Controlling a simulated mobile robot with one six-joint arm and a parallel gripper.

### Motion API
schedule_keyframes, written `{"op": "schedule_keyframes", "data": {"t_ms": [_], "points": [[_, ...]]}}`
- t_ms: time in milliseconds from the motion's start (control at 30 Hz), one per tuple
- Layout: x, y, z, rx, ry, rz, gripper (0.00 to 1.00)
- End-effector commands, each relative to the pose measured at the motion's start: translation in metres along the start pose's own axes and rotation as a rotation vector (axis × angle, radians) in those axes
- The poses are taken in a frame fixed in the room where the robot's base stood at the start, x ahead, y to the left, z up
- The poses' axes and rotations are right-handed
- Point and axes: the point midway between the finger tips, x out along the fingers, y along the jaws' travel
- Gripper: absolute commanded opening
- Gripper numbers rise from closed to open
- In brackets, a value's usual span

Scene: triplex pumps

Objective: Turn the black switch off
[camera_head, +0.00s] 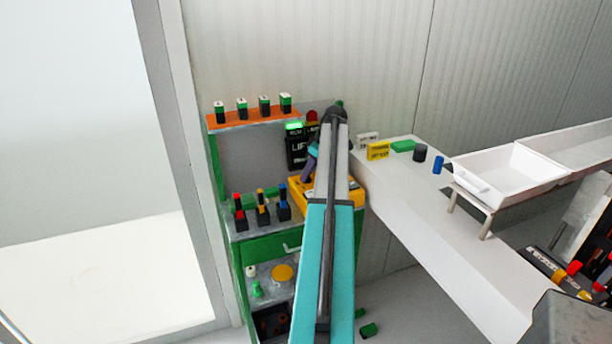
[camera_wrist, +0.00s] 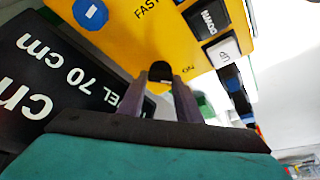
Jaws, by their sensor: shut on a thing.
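The black switch (camera_wrist: 159,71) sits on a yellow control box (camera_wrist: 125,35), beside the printed word ON, in the wrist view. My gripper (camera_wrist: 160,84) reaches in from below with one purple-grey finger on each side of the switch and is shut on it. In the head view the yellow box (camera_head: 356,195) stands on the green cabinet. My arm covers much of the box there and hides the switch. Which way the switch is set cannot be told.
The box also bears a blue knob (camera_wrist: 90,13) and a white UP button (camera_wrist: 223,50). A black lift panel (camera_head: 298,150) with a lit green display stands close behind my gripper. Small switches (camera_head: 262,208) stand left on the cabinet. A white counter (camera_head: 425,215) lies right.

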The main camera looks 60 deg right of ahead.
Motion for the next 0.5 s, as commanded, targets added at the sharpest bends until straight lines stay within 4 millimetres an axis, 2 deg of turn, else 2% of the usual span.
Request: {"op": "schedule_keyframes", "data": {"t_ms": [500], "points": [[0.0011,-0.0056,0.0006,0.405,-0.002,0.169,0.09]]}}
